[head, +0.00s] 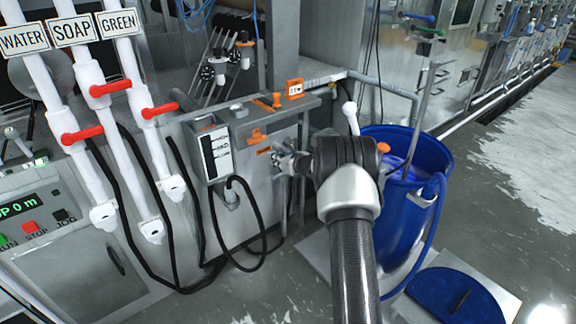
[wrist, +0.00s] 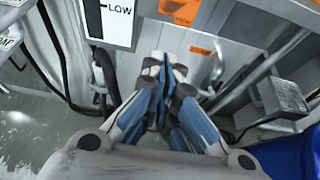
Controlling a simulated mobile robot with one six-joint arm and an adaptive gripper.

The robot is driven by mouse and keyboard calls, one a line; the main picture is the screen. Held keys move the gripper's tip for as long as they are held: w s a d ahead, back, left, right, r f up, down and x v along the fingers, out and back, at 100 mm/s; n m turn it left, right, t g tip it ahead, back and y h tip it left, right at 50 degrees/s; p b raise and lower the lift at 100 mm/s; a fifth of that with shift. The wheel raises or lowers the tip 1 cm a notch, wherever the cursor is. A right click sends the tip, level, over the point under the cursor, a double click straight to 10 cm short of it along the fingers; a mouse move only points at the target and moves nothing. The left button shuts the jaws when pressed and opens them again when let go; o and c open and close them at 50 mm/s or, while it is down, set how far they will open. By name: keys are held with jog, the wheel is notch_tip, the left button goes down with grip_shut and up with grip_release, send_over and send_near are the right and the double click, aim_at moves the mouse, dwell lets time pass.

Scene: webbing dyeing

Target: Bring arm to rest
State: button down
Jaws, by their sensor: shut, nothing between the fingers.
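My gripper (wrist: 165,75) is shut, with its fingertips together and nothing between them. In the head view my gripper (head: 282,161) is at the end of my outstretched arm, in front of the grey machine panel (head: 255,195). It is right of the white level gauge marked LOW, which shows in the wrist view (wrist: 110,22). Whether the fingertips touch the panel I cannot tell.
A blue barrel (head: 410,150) with a blue hose stands right of my arm, and a blue lid (head: 455,300) lies on the floor. WATER, SOAP and GREEN pipes (head: 125,85) with red valve handles stand left. Black hoses hang below the gauge. Wet floor (head: 510,190) is open at right.

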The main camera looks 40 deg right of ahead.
jog(key=v, duration=0.6)
jog(key=s+a+r+m+g+h, duration=0.1)
jog(key=a+r+m+h, duration=0.3)
jog(key=r+m, duration=0.7)
jog(key=s+a+r+m+g, duration=0.2)
jog(key=s+a+r+m, duration=0.5)
jog(key=s+a+r, duration=0.15)
jog(key=s+a+f+m+g+y, duration=0.1)
jog(key=s+a+m+g, duration=0.1)
jog(key=s+a+m, duration=0.4)
jog(key=s+a+f+m+g+y, duration=0.1)
jog(key=s+a+m, duration=0.5)
jog(key=s, duration=1)
jog(key=s+a+f+m+g+y, duration=0.1)
jog(key=s+a+m+g, duration=0.1)
jog(key=s+a+m, duration=0.4)
jog(key=s+a, duration=0.3)
jog(key=s, duration=0.2)
jog(key=shift+a+f+g+y+p, duration=0.3)
jog(key=shift+a+f+g+p, duration=0.05)
jog(key=shift+g+p, duration=0.05)
